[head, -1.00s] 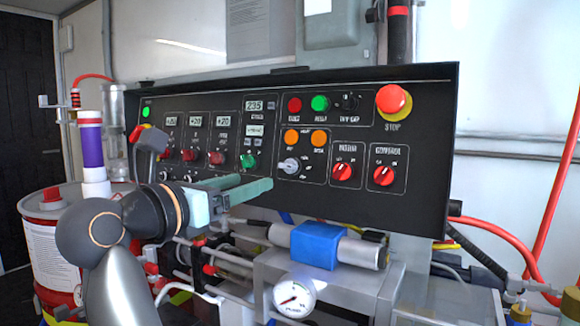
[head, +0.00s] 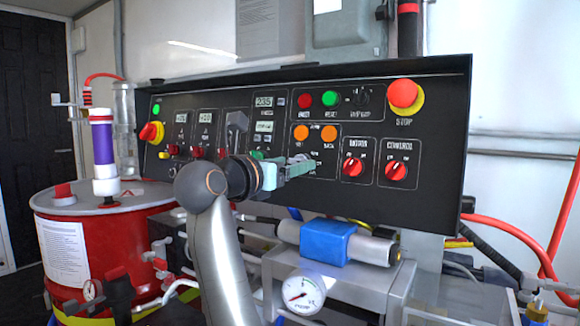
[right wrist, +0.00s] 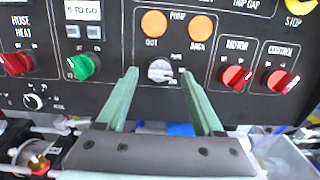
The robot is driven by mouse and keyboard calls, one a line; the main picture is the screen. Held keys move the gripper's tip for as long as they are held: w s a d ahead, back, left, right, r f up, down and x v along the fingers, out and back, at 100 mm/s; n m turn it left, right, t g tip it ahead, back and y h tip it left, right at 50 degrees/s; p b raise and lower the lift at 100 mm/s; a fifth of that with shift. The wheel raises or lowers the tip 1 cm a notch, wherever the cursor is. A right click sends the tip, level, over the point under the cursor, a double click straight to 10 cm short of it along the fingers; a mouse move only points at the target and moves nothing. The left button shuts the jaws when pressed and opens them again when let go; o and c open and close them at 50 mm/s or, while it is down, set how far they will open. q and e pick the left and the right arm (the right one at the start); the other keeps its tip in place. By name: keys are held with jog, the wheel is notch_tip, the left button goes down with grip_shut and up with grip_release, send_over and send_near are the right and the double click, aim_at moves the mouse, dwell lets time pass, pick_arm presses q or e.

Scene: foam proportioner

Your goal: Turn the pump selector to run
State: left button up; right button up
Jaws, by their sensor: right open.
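The pump selector is a small grey-white knob (right wrist: 160,70) below two orange lamps in the box marked PUMP. It shows clearly in the right wrist view; its small position labels are too blurred to read. My right gripper (head: 300,169) is open, with its pale green fingers reaching to the panel at the selector in the head view. In the right wrist view the fingertips (right wrist: 158,74) lie left and right of the knob with a gap on each side. I cannot tell whether they touch the panel. In the head view the fingers partly hide the knob. My left gripper is out of view.
Red MOTOR (right wrist: 236,78) and right-hand (right wrist: 281,82) knobs sit right of the selector, a green knob (right wrist: 83,67) left. The red stop button (head: 404,95) is at upper right. Below the panel are a blue-banded cylinder (head: 326,244) and a gauge (head: 303,292).

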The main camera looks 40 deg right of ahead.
jog(key=shift+c, duration=0.3)
grip_shut()
dwell(0.3)
